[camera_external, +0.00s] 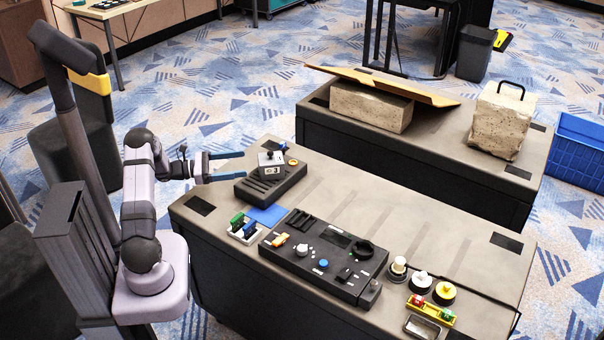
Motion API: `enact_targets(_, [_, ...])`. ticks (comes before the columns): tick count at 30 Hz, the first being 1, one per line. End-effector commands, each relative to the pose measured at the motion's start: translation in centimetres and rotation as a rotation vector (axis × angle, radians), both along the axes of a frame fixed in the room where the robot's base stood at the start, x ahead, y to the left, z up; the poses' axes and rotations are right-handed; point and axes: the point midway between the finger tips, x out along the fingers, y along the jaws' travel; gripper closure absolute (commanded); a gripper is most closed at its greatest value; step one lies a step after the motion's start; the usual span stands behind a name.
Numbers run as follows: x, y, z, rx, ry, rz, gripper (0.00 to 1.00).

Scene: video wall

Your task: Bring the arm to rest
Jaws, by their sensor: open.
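My gripper (226,165) is open, with its two blue fingers pointing right. It is at the far left corner of the front table (420,222), just left of a black slotted block (262,190). A small grey box (271,165) with a dark knob sits on that block, just right of the fingertips. I see nothing between the fingers. I cannot tell whether a fingertip touches the box.
A black control panel (345,287) lies mid-table, with a blue pad (268,215) and coloured connectors (244,228) left of it. Round buttons (443,292) stand front right.

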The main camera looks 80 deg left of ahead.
Motion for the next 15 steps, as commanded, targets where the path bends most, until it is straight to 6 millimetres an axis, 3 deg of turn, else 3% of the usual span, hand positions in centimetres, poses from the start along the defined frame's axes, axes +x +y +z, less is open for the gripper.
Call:
enact_targets(11, [0.1,-0.1,0.0,0.002,0.0,-0.001,0.19])
enact_targets(15, [1.3,-1.5,0.7,0.06,0.004,-0.034,0.19])
